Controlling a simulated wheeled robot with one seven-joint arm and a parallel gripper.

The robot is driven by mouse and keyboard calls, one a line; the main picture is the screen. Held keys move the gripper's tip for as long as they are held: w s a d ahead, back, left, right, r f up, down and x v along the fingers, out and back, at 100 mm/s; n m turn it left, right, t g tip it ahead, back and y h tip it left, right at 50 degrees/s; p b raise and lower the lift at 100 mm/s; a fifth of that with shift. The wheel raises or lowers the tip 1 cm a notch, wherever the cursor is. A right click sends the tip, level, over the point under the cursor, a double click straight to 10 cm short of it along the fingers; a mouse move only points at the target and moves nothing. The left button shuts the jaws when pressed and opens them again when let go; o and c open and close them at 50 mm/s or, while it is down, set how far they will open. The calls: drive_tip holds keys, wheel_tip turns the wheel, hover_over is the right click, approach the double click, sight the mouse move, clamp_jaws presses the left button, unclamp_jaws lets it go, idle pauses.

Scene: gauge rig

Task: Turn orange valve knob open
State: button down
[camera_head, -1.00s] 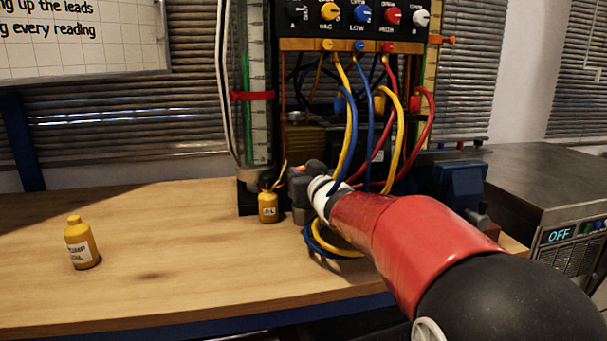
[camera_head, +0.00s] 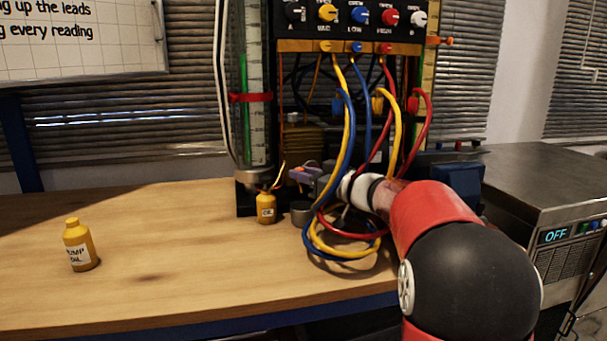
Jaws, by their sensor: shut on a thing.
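My gripper (camera_head: 325,181) is low in front of the rig, at the end of my red, black and white arm. Its fingers are small and partly covered by hoses. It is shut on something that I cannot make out. I cannot pick out an orange valve knob with certainty. A yellow-orange knob (camera_head: 327,12) sits on the black top panel, well above my gripper. A small orange fitting (camera_head: 441,40) sticks out at the rig's upper right. A purple part (camera_head: 304,174) is just left of my gripper.
Yellow, blue and red hoses (camera_head: 348,248) loop down around my wrist onto the wooden bench (camera_head: 150,265). A small yellow bottle (camera_head: 266,208) stands left of a grey cylinder (camera_head: 301,213). Another yellow bottle (camera_head: 80,246) is far left. A metal unit (camera_head: 540,190) showing OFF stands right.

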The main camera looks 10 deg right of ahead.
drive_tip(key=shift+w+d+n+g+y, duration=0.1)
drive_tip(key=shift+n+g+y, duration=0.5)
drive_tip(key=shift+y, duration=0.2)
drive_tip(key=c, duration=1.3)
unclamp_jaws()
drive_tip(key=shift+o, duration=0.2)
